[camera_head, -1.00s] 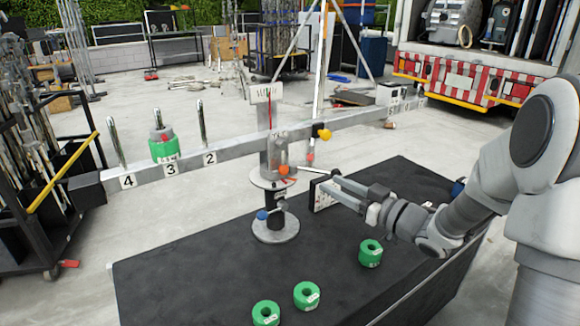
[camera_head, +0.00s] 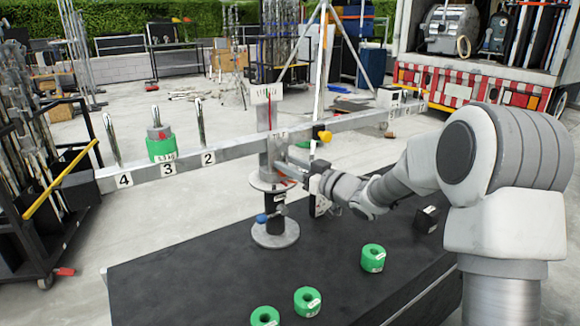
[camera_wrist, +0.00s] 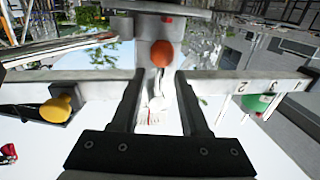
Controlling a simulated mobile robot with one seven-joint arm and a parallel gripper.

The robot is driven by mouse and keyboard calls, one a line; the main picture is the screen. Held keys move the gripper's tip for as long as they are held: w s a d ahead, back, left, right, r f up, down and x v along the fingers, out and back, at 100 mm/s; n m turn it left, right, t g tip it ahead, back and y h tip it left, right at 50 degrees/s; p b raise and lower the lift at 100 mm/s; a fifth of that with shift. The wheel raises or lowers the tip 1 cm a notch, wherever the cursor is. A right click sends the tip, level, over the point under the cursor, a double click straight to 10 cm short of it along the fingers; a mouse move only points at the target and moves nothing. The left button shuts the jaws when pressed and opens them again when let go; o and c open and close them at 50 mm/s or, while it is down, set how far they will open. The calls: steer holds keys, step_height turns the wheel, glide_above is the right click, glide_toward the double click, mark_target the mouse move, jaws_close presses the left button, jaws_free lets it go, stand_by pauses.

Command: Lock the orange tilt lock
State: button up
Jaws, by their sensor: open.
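The orange tilt lock (camera_wrist: 161,53) is a round knob on the column of the balance. In the wrist view it sits just beyond my fingertips, roughly centred between them. In the head view my gripper (camera_head: 286,166) covers it. My gripper (camera_wrist: 158,76) is open, one finger either side of the knob's line, with nothing held. I cannot tell whether the fingers reach around the knob. The balance beam (camera_head: 230,157) crosses the column, with a yellow knob (camera_head: 325,136) to the right of the column; this knob is at the left in the wrist view (camera_wrist: 57,107).
A green weight (camera_head: 160,148) sits on peg 3 of the beam. Several loose green weights (camera_head: 307,300) lie on the black table (camera_head: 190,275). A blue knob (camera_head: 262,218) is low on the column. The table's left part is clear.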

steer(key=shift+c, duration=0.3)
jaws_close()
stand_by(1.1)
